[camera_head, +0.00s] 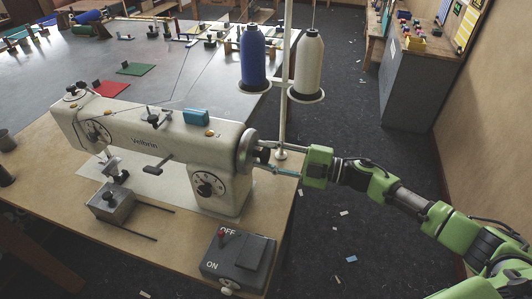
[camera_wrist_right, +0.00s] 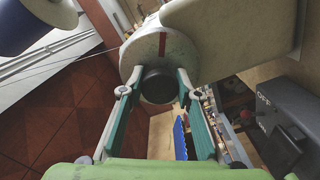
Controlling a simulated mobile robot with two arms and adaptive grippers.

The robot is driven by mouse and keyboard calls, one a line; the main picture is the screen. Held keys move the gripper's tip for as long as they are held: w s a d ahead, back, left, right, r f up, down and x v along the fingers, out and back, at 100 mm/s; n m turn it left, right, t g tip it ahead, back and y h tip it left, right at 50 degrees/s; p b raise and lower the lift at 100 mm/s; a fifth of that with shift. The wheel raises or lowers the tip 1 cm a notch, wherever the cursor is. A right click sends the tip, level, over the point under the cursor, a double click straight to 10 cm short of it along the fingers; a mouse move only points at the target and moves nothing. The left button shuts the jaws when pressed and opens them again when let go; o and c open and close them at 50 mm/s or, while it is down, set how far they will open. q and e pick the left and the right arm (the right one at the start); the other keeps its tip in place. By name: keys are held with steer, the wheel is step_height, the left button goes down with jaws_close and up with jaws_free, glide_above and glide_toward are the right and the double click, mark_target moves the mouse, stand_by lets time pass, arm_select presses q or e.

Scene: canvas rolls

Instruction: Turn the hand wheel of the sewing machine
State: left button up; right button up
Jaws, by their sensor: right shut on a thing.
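The white sewing machine (camera_head: 150,140) stands on a wooden table. Its hand wheel (camera_head: 247,151) is at the machine's right end, a pale disc with a dark hub. In the right wrist view the hand wheel (camera_wrist_right: 150,48) shows a red mark near its top, and the dark hub (camera_wrist_right: 158,86) faces me. My right gripper (camera_head: 262,156) reaches in from the right and is shut on the hand wheel at its hub. In the right wrist view its fingertips (camera_wrist_right: 156,78) lie on either side of the hub. My left gripper is not in view.
A blue thread spool (camera_head: 252,58) and a white one (camera_head: 308,62) stand on a post just behind the wheel. An ON/OFF switch box (camera_head: 238,260) sits at the table's front right. Grey floor (camera_head: 350,200) with scraps lies right of the table.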

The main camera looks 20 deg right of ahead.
stand_by(0.4)
steer(key=o, duration=1.1)
steer(key=shift+w, duration=0.1)
steer(key=v, duration=1.2)
